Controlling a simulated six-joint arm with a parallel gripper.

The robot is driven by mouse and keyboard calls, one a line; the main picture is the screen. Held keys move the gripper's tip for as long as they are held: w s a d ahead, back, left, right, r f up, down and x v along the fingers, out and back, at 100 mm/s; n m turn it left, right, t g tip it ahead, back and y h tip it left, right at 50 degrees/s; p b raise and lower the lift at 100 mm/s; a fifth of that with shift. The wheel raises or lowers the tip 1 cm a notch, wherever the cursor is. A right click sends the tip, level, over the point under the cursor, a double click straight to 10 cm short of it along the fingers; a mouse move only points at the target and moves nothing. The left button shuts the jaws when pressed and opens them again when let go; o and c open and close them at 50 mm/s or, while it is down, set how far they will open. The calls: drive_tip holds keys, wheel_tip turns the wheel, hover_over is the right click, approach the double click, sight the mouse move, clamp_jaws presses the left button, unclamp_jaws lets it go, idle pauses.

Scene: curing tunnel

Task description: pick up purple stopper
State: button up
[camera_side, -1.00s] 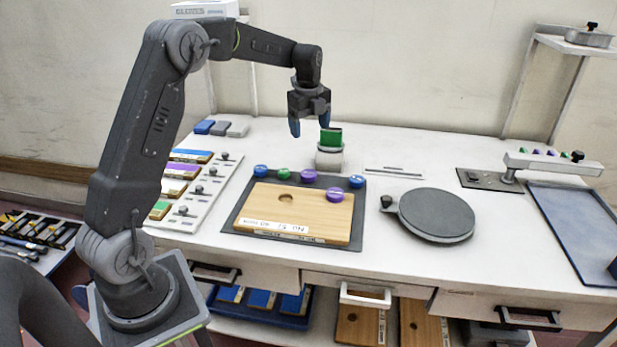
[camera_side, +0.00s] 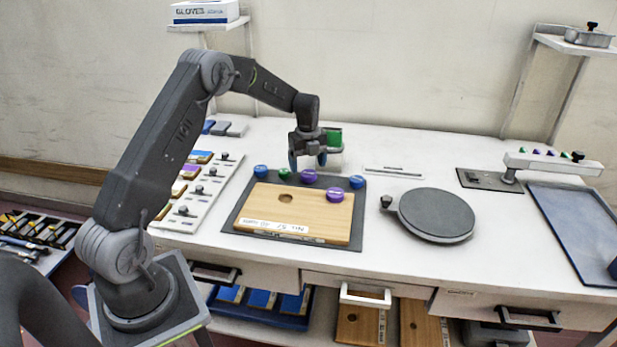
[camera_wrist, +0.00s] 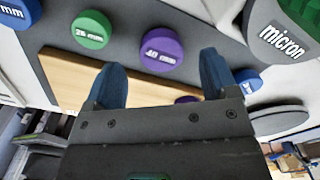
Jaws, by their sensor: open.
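A purple stopper (camera_side: 308,176) stands on the dark mat behind the wooden block. In the wrist view the purple stopper (camera_wrist: 162,48) is marked 40 mm and lies ahead of the gap between the fingers. A second purple stopper (camera_side: 334,195) sits on the wooden block; only a sliver of this second one (camera_wrist: 187,100) shows in the wrist view, beside the right finger. My gripper (camera_side: 308,162) is open and empty, with its blue fingertips just above the rear purple stopper. In the wrist view my gripper (camera_wrist: 160,72) has nothing between its fingers.
On the mat (camera_side: 240,218) a green stopper (camera_side: 284,173) and a blue stopper (camera_side: 260,171) stand left of the rear purple one, another blue stopper (camera_side: 357,181) right. A green-topped grey holder (camera_side: 334,140) stands close behind. A round dark plate (camera_side: 436,213) lies right.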

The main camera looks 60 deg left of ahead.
sight(308, 173)
drive_tip(key=shift+d+f, duration=0.15)
drive_tip(key=shift+f, duration=1.8)
drive_tip(key=shift+c, duration=0.5)
drive_tip(key=c, duration=1)
drive_tip(key=shift+o, duration=0.2)
